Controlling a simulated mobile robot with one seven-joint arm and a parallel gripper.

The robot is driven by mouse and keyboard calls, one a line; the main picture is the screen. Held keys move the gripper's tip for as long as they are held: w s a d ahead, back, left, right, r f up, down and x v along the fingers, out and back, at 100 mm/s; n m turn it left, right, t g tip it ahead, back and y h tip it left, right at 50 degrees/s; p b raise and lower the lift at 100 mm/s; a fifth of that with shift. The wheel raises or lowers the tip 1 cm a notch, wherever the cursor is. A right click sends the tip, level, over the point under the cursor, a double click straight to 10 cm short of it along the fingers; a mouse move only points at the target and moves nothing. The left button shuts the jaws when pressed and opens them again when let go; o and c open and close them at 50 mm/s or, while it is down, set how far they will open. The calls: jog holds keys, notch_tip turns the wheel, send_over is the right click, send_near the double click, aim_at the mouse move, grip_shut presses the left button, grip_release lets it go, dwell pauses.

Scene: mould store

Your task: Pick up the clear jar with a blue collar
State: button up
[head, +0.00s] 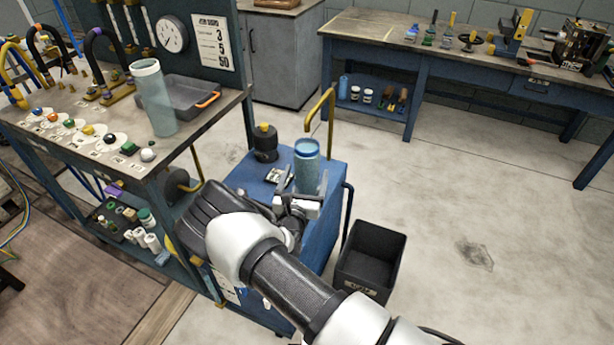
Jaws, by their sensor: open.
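A clear, bluish jar with a blue collar (307,168) stands upright on the top of a small blue cart (262,185). My gripper (300,195) is open at the near side of this jar, low down, and its fingers hide the jar's lower part. I cannot tell whether the jar is between the fingers or just beyond them, or whether they touch it. A taller clear jar with a pale collar (153,98) stands on the workbench at the left.
A black-and-yellow object (265,143) and a small item (276,175) are on the cart near the jar. A yellow handle (331,112) rises behind. A black bin (370,260) stands right of the cart. A grey tray (187,95) lies on the left workbench (225,97). Floor at right is clear.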

jog(key=shift+w+d, duration=0.15)
jog(key=shift+w, duration=1)
jog(key=c, duration=1.8)
jog(key=shift+r, duration=0.15)
jog(key=shift+c, duration=0.7)
